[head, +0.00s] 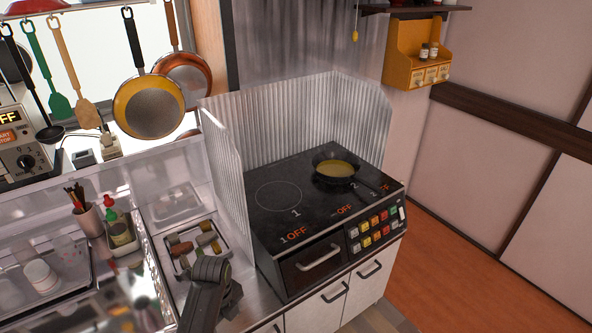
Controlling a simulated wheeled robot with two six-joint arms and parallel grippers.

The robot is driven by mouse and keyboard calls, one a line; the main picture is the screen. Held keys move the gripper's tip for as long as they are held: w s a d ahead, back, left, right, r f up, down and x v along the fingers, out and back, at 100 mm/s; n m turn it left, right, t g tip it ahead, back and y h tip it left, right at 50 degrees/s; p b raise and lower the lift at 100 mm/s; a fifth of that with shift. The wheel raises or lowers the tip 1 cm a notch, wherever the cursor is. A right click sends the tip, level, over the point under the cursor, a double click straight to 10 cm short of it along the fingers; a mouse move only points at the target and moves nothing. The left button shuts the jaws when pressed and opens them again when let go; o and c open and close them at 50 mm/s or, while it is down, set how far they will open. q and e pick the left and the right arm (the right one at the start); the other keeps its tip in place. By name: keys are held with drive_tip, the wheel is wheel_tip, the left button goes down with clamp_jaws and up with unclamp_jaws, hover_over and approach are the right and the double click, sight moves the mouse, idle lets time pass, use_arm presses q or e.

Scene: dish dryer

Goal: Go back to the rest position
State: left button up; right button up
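A dark grey arm link (207,290) of mine rises from the bottom edge, over the front of the counter beside the stove. I cannot tell which of my two arms it belongs to. No gripper fingers show in the head view. No object is seen held.
The black stove (290,225) bears a dark pan (335,164) with yellow contents. A corrugated metal guard (228,180) stands at its left. A tray with several small items (198,245), a green bottle (119,225) and a white cup (41,275) are left. Pans (149,106) hang above. Floor at right is clear.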

use_arm(q)
drive_tip(key=s+a+n+t, duration=0.2)
drive_tip(key=s+a+n, duration=0.7)
drive_tip(key=s+n, duration=0.5)
drive_tip(key=s+a+r+n+t+y, duration=0.1)
drive_tip(key=s+a+r+n, duration=0.15)
drive_tip(key=s+n, duration=0.35)
drive_tip(key=s+a+r+n+t+y, duration=0.1)
drive_tip(key=s+r+n, duration=0.3)
drive_tip(key=s+n, duration=0.15)
wheel_tip(320, 180, down, 24)
drive_tip(key=a+g, duration=0.1)
drive_tip(key=a, duration=0.1)
drive_tip(key=s+d+f+g+h, duration=0.1)
drive_tip(key=s+f, duration=1.4)
drive_tip(key=f, duration=0.1)
drive_tip(key=shift+s+d+g, duration=0.25)
drive_tip(key=shift+g, duration=0.05)
